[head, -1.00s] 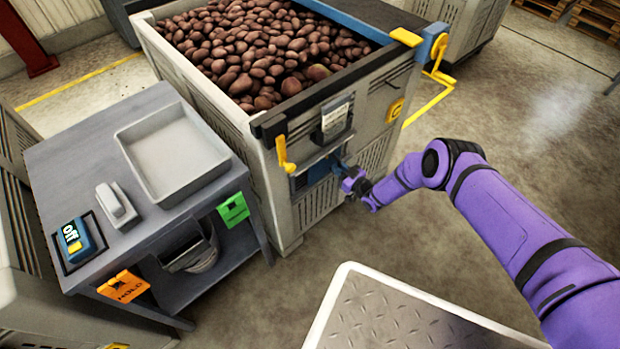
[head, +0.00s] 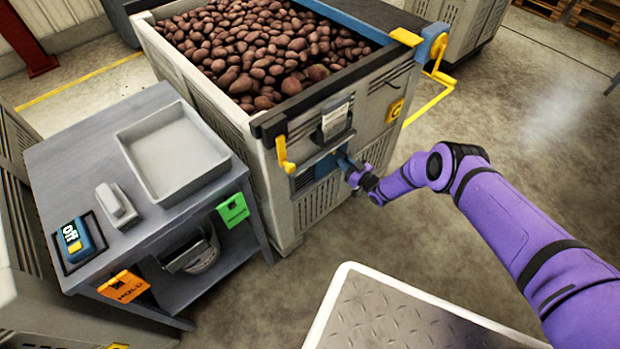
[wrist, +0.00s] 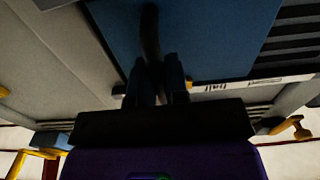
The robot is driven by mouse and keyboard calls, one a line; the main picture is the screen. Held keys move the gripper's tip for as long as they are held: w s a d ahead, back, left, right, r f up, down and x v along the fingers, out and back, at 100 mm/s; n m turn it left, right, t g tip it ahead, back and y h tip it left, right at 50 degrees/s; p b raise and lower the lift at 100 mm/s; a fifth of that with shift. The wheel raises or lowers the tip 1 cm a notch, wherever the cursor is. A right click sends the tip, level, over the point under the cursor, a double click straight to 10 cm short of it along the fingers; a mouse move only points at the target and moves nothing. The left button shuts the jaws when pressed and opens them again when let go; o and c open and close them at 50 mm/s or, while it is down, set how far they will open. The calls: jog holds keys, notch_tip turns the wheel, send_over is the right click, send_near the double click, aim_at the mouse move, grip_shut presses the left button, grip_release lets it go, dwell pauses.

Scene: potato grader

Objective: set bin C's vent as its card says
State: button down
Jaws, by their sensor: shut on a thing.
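The large grey bin (head: 205,88) is heaped with brown potatoes; its letter is not readable. A pale card (head: 336,118) hangs on its front, its text too small to read. Below it is the vent, with a blue slide plate (head: 326,167) and dark slots showing to its left. In the wrist view the blue plate (wrist: 220,35) fills the middle, with dark slots at the right and a small upside-down label (wrist: 212,87) that I cannot read surely. My gripper (head: 346,164) is at the plate's right end, shut on its dark handle (wrist: 150,30).
A grey table (head: 75,150) with a tray (head: 172,155) stands left of the bin. A yellow lever (head: 284,155) sits left of the vent, and a yellow crank (head: 440,62) projects at the bin's right corner.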

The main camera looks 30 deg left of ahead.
jog(key=shift+w+d, duration=0.35)
jog(key=shift+w, duration=0.4)
jog(key=shift+w+d, duration=0.3)
jog(key=shift+w, duration=0.45)
jog(key=shift+c, duration=2.4)
grip_release()
jog(key=v, duration=2.3)
